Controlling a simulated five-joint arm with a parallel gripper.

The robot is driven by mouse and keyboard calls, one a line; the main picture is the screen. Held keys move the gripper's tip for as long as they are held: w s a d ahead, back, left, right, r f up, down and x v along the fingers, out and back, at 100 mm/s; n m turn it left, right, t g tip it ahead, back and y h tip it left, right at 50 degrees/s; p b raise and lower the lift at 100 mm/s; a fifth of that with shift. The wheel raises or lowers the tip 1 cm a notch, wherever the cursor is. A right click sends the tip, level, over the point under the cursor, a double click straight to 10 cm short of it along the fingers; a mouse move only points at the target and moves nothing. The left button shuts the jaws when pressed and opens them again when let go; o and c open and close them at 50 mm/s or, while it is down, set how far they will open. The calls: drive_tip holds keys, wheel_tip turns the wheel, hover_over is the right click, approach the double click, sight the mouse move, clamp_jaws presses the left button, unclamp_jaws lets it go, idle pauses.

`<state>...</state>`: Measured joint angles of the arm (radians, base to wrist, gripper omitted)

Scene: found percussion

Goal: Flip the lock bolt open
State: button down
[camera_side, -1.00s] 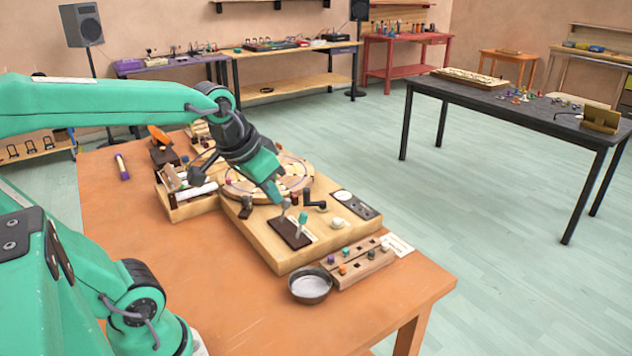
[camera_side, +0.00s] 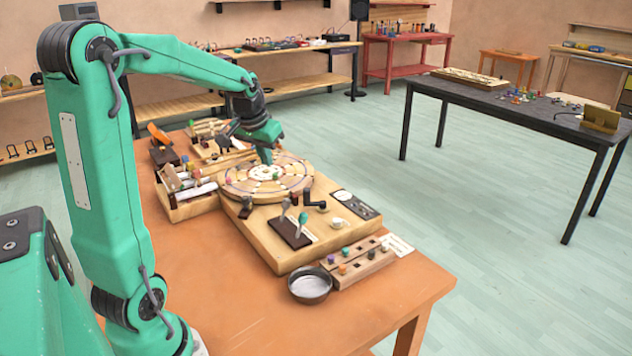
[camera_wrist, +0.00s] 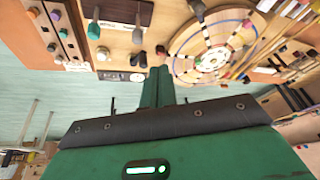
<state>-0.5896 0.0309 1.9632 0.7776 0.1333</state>
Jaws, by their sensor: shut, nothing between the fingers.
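A light wooden board (camera_side: 285,258) lies on the orange table. On it are a dark plate (camera_side: 291,235) with a grey-knobbed lever (camera_side: 286,204) and a teal-knobbed lever (camera_side: 303,218), a dark crank (camera_side: 316,205) and a small dark block (camera_side: 246,208) at the left edge. I cannot tell for certain which part is the lock bolt. My gripper (camera_side: 266,158) is shut and empty, over the far part of the round wooden disc (camera_side: 238,189). In the wrist view the green fingers (camera_wrist: 158,78) are together, with the disc (camera_wrist: 186,66) to their upper right.
A round metal pan (camera_side: 310,287) and a wooden block with coloured pegs (camera_side: 360,266) stand at the board's near side. An open wooden box (camera_side: 183,208) adjoins its left. The table's front (camera_side: 240,320) is clear. A black table (camera_side: 545,122) stands apart at right.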

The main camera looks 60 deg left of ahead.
drive_tip(key=n, duration=0.2)
hover_over(250, 202)
drive_tip(key=shift+g, duration=0.3)
drive_tip(key=x, duration=0.4)
drive_tip(key=shift+s+d+f, duration=0.25)
drive_tip(key=shift+s+f, duration=0.05)
drive_tip(key=shift+f, duration=0.1)
drive_tip(key=shift+f, duration=0.1)
drive_tip(key=x, duration=0.8)
drive_tip(key=shift+w+f, duration=0.3)
drive_tip(key=shift+f, duration=0.55)
drive_tip(key=shift+s+d, duration=0.5)
drive_tip(key=shift+s, duration=0.25)
drive_tip(key=shift+s+d, duration=0.55)
drive_tip(key=shift+s, duration=0.25)
